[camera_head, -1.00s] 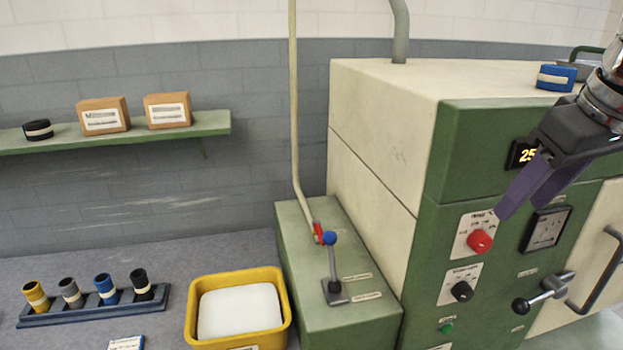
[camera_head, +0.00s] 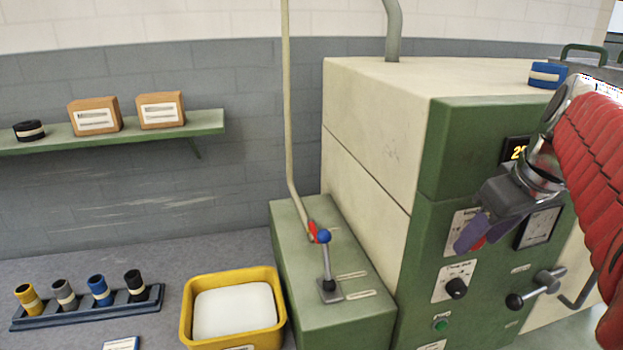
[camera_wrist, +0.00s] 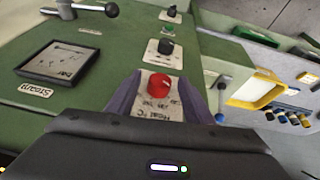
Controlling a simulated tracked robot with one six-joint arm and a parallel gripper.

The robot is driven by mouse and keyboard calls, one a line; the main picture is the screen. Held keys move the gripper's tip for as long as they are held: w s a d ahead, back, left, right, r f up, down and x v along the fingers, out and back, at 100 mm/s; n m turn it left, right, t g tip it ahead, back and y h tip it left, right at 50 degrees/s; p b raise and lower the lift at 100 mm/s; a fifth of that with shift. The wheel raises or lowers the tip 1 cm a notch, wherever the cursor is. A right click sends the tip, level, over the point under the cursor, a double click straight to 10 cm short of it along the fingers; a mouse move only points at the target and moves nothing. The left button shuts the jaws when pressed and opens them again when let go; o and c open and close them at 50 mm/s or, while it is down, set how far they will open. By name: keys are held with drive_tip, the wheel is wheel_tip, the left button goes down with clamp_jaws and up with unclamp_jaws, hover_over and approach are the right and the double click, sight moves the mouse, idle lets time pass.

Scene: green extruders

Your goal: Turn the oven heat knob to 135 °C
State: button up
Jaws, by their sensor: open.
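The red heat knob (camera_wrist: 160,86) sits on a white scale plate (camera_wrist: 158,107) on the green oven front (camera_head: 460,130). In the wrist view it lies between the two purple fingers of my gripper (camera_wrist: 156,92), which are apart with gaps on both sides of it. In the head view my gripper (camera_head: 474,234) covers most of the knob; a little red shows between the fingers. The amber display (camera_head: 516,151) is partly hidden by my arm; only its first digit, a 2, reads clearly.
A black knob (camera_head: 456,288) and a green button (camera_head: 440,325) sit below. A dark-framed gauge (camera_head: 540,228) and a black-knobbed crank handle (camera_head: 535,290) are at the right. A blue-knobbed lever (camera_head: 326,262) stands on the green box at the left.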

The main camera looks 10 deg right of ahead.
drive_tip(key=c, duration=1)
drive_tip(key=shift+c, duration=0.2)
drive_tip(key=shift+d+y, duration=0.1)
drive_tip(key=shift+y, duration=0.3)
drive_tip(key=y, duration=0.1)
drive_tip(key=m+y, duration=0.1)
drive_tip(key=y, duration=0.1)
drive_tip(key=shift+d+f, duration=0.1)
drive_tip(key=shift+d, duration=0.25)
drive_tip(key=shift+d+f+m+y, duration=0.1)
drive_tip(key=shift+d+m+y, duration=0.1)
drive_tip(key=shift+y, duration=0.7)
drive_tip(key=shift+d+m+y, duration=0.1)
drive_tip(key=shift+m+y, duration=0.1)
drive_tip(key=shift+y, duration=0.7)
drive_tip(key=shift+a, duration=0.1)
drive_tip(key=o, duration=1)
